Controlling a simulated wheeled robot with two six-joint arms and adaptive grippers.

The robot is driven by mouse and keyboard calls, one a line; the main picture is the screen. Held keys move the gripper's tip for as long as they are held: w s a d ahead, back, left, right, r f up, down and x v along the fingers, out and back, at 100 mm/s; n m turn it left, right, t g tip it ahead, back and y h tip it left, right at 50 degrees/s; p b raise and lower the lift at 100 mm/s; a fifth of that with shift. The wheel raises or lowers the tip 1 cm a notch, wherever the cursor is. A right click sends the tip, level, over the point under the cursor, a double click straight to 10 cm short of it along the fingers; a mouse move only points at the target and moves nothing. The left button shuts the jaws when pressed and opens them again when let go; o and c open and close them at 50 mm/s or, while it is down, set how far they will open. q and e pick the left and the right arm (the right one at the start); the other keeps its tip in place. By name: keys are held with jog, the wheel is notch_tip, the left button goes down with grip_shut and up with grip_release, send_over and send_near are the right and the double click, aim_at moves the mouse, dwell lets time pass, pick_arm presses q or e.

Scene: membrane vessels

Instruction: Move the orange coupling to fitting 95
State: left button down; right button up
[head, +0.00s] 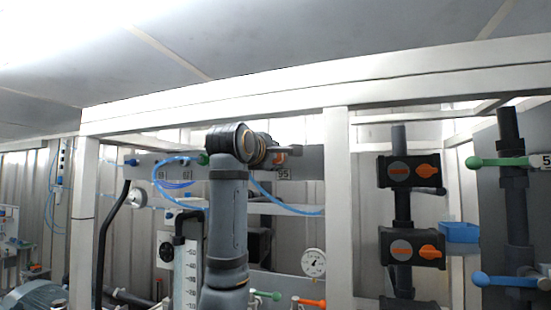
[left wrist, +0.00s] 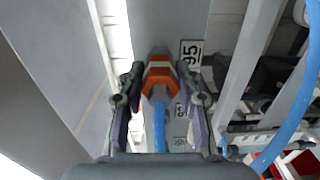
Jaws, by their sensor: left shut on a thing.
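My left gripper (head: 287,151) is at the grey panel (head: 308,160) in the head view, just above a small number label (head: 283,174). In the left wrist view the fingers of my left gripper (left wrist: 161,88) are shut on the orange coupling (left wrist: 160,76), with a blue hose (left wrist: 159,122) running back from it. The coupling's far end points at the panel, right beside the label 95 (left wrist: 190,52). A bit of the coupling's orange (head: 280,158) shows under the gripper in the head view. Whether it touches the fitting is hidden. My right gripper is out of view.
Other labels and a green coupling (head: 203,159) are on the panel to the left. A pressure gauge (head: 314,262) and a white post (head: 338,210) stand to the right. Black valve blocks (head: 410,172) with orange knobs are farther right. Loose blue hose (left wrist: 300,105) hangs near my wrist.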

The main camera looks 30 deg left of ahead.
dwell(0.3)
pick_arm(q)
jog(key=shift+w+a, duration=0.15)
jog(key=shift+w, duration=0.4)
dwell(0.4)
jog(key=c, duration=0.8)
grip_release()
jog(key=shift+c, duration=0.2)
jog(key=shift+s, duration=0.2)
jog(key=v, duration=1.1)
jog(key=shift+s, duration=0.3)
